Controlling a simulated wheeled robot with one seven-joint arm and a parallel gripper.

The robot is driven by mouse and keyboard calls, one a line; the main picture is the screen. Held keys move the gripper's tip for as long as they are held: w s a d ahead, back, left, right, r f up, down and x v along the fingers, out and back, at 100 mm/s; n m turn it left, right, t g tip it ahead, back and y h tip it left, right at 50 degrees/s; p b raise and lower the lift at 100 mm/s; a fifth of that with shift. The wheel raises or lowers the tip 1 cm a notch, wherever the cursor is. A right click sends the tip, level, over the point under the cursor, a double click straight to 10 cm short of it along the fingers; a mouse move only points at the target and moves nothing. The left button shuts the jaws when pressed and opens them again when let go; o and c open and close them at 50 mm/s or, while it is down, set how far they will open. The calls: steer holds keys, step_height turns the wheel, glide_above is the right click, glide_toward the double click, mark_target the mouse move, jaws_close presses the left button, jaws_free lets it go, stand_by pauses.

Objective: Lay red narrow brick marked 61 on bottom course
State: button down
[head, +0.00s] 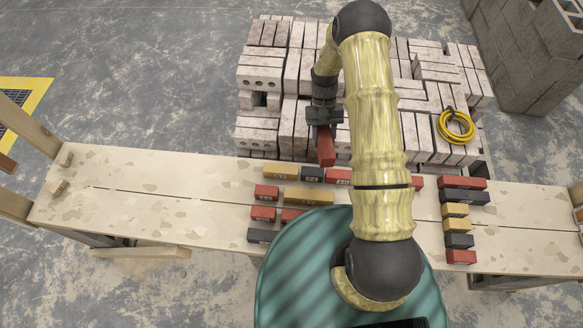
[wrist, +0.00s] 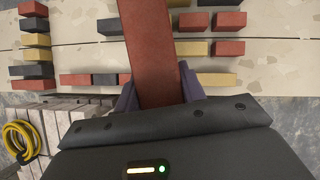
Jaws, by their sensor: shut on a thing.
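My gripper (head: 324,124) is shut on a red brick (head: 326,149), which hangs from it just beyond the far edge of the plank table. In the wrist view the red brick (wrist: 148,45) sits between the purple fingers of my gripper (wrist: 156,92); no number can be read on it. A row of bricks lies along the plank's far edge: a yellow brick (head: 282,172), a dark brick (head: 312,174), a red brick (head: 338,176) and, right of my arm, another red brick (head: 416,182). My arm hides part of this row in the head view.
The plank table (head: 130,185) is bare at left. Loose red, yellow and dark bricks lie nearer me, left of my arm. A column of several bricks (head: 456,210) stands right. Pale brick stacks (head: 262,75) and a yellow hose coil (head: 456,126) are behind the table.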

stand_by(0.3)
steer(key=shift+w+a+f+n+b, duration=0.25)
steer(key=shift+f+n+b, duration=0.25)
steer(key=shift+b, duration=0.55)
steer(key=w+a+f+n+t+h+b, duration=0.1)
steer(key=a+f+n+b, duration=0.4)
steer(key=b, duration=1)
steer(key=w+a+f+n+t+h+b, duration=0.2)
steer(key=f+n+b, duration=0.5)
steer(key=b, duration=0.8)
steer(key=a+n+t+h, duration=0.1)
steer(key=a+n+h, duration=0.1)
steer(key=a, duration=0.1)
steer(key=shift+w+a+n+t+h, duration=0.15)
steer(key=shift+n+t+h, duration=0.25)
steer(key=shift+f+b, duration=0.4)
steer(key=shift+f, duration=2.75)
steer(key=shift+f, duration=0.1)
